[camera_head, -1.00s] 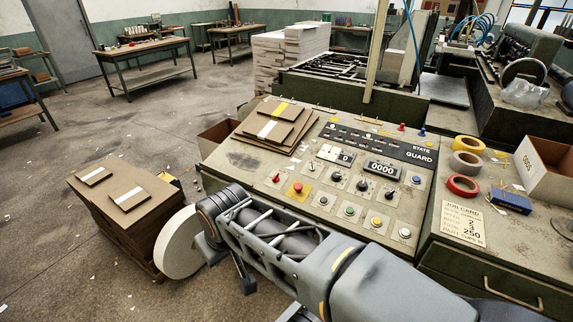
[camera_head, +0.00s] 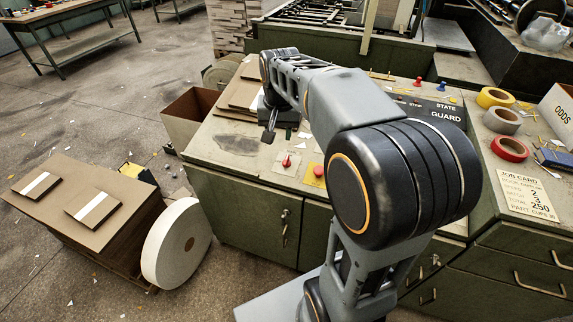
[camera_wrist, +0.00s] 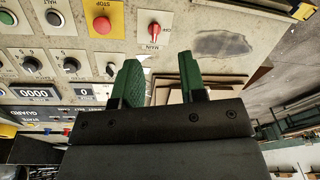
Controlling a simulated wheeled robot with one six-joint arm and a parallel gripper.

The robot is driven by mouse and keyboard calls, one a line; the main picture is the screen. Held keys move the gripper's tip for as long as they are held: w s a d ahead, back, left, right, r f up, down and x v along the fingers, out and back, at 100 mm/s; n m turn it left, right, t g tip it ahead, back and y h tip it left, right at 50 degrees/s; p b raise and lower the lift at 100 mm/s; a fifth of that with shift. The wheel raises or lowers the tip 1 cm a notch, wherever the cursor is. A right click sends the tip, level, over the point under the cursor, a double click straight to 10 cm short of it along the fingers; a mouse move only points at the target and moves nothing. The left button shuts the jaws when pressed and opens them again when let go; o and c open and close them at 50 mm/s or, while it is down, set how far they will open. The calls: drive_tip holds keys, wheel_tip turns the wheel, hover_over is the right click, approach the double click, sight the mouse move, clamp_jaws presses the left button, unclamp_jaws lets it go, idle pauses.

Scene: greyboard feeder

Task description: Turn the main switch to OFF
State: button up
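The main switch (camera_wrist: 154,29) is a red knob on a pale plate marked MAIN, near the top centre of the wrist view. It also shows in the head view (camera_head: 287,161), on the near left part of the control panel (camera_head: 228,145). Its ON/OFF setting is too small to read. My gripper (camera_wrist: 160,62) is open and empty, with its two green fingers apart. The fingertips point towards the switch and appear apart from it. In the head view my gripper (camera_head: 268,125) is over the panel's left side, partly hidden by my arm.
A red STOP button (camera_wrist: 102,25) on a yellow plate sits beside the switch. Several knobs and a counter (camera_wrist: 36,94) lie farther along the panel. Brown boards (camera_head: 238,95) lie at the panel's back left. A white roll (camera_head: 176,243) stands on the floor at left.

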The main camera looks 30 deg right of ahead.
sight(286, 159)
drive_tip(key=w+d+f+m+g+b, duration=0.2)
drive_tip(key=w+d+f+m+b, duration=0.15)
drive_tip(key=w+d+f, duration=0.45)
drive_tip(key=shift+m, duration=0.25)
drive_tip(key=f, duration=0.4)
drive_tip(key=a+f+b, duration=0.1)
drive_tip(key=f, duration=0.6)
drive_tip(key=shift+w+a+f+b, duration=0.3)
drive_tip(key=shift+a+f+b, duration=0.05)
drive_tip(key=shift+a+b, duration=0.05)
drive_tip(key=shift+c, duration=0.4)
clamp_jaws()
